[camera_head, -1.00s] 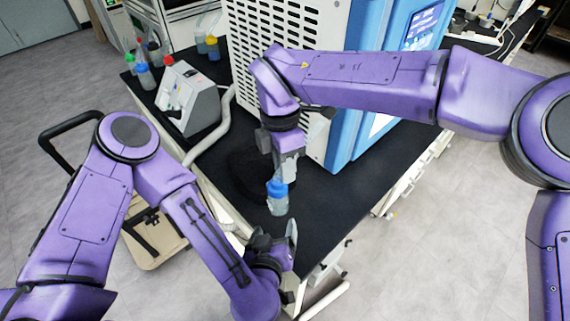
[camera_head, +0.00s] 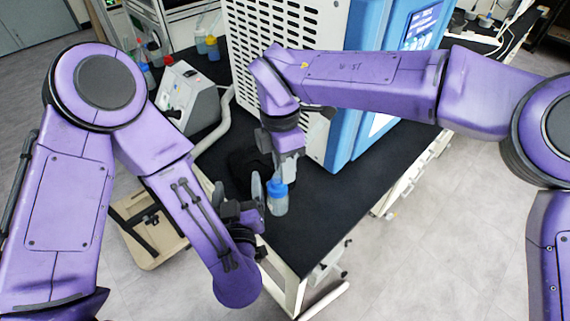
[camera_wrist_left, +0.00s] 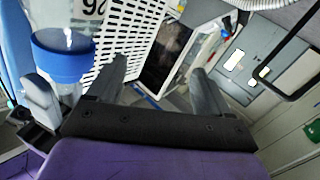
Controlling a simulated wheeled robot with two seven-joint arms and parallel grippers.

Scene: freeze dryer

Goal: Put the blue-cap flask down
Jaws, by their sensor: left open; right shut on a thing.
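The blue-cap flask (camera_head: 278,201) is at the black bench top near its front corner, upright, with clear glass under a blue cap. My right gripper (camera_head: 282,176) is above it and shut on its cap. Whether its base touches the bench cannot be told. My left gripper (camera_head: 257,192) is open and empty, just left of the flask. In the left wrist view the blue cap (camera_wrist_left: 64,62) shows large at the left, outside the open left fingers (camera_wrist_left: 160,82), beside a grey finger of my right gripper.
The white and blue freeze dryer (camera_head: 290,75) stands behind the flask. A grey instrument (camera_head: 188,97) and several capped bottles stand at the back left. The black bench top (camera_head: 330,207) is clear right of the flask. A wooden-topped cart (camera_head: 150,243) is at the left.

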